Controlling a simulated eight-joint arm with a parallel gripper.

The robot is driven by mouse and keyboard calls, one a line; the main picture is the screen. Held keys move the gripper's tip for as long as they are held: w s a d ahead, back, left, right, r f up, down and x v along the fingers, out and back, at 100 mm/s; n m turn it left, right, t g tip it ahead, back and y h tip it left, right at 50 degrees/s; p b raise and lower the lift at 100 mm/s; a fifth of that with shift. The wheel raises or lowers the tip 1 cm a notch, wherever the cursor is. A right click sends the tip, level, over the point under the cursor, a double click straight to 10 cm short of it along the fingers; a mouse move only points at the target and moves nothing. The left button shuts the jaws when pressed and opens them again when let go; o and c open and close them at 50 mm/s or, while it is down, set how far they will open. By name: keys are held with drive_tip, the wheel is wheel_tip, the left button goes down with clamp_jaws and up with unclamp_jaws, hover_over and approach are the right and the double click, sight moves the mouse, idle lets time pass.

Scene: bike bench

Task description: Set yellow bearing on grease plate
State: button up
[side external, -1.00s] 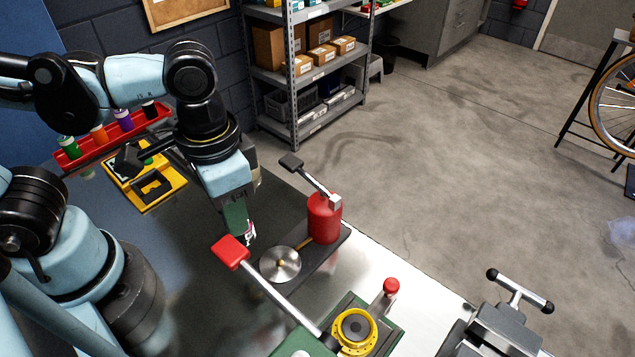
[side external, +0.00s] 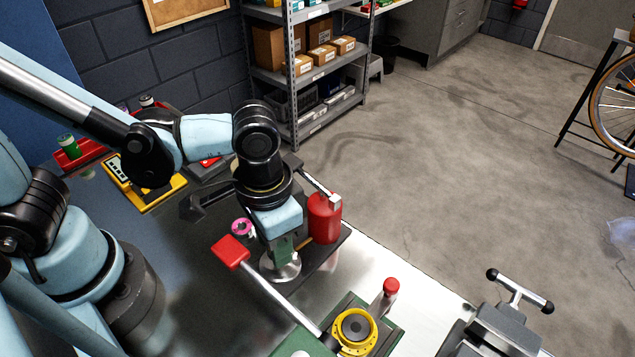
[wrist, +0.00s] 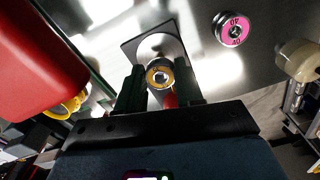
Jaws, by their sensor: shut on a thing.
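My gripper (wrist: 160,90) is shut on the yellow bearing (wrist: 151,76), a small ring with a yellow-orange face and dark centre, seen between the fingers in the wrist view. The grease plate (side external: 289,274) is a round silver disc on a dark base in the side view, and it shows beyond the bearing in the wrist view (wrist: 152,43). In the side view my gripper (side external: 281,257) is over the plate, pointing down. The bearing is hidden there. I cannot tell whether it touches the plate.
A pink ring (side external: 241,227) lies on the bench left of the plate. A red pump bottle (side external: 324,220) stands close behind right on the dark base. A red-handled lever (side external: 231,252) reaches across in front, towards a green press with a yellow ring (side external: 355,350).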

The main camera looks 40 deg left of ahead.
drive_tip(key=shift+f, duration=1)
drive_tip(key=shift+f, duration=0.55)
idle(0.6)
drive_tip(key=o, duration=0.8)
drive_tip(key=shift+c, duration=0.2)
wheel_tip(320, 180, up, 11)
idle(0.7)
drive_tip(key=w+a+n+t, duration=0.1)
drive_tip(key=w+a+t, duration=0.1)
drive_tip(key=a, duration=0.3)
drive_tip(key=w+a+r+n+t, duration=0.1)
drive_tip(key=w+a+t, duration=0.1)
drive_tip(key=a, duration=0.4)
drive_tip(key=w+a+n+t, duration=0.1)
drive_tip(key=w+a+t, duration=0.2)
drive_tip(key=a, duration=0.2)
drive_tip(key=shift+a+r, duration=0.2)
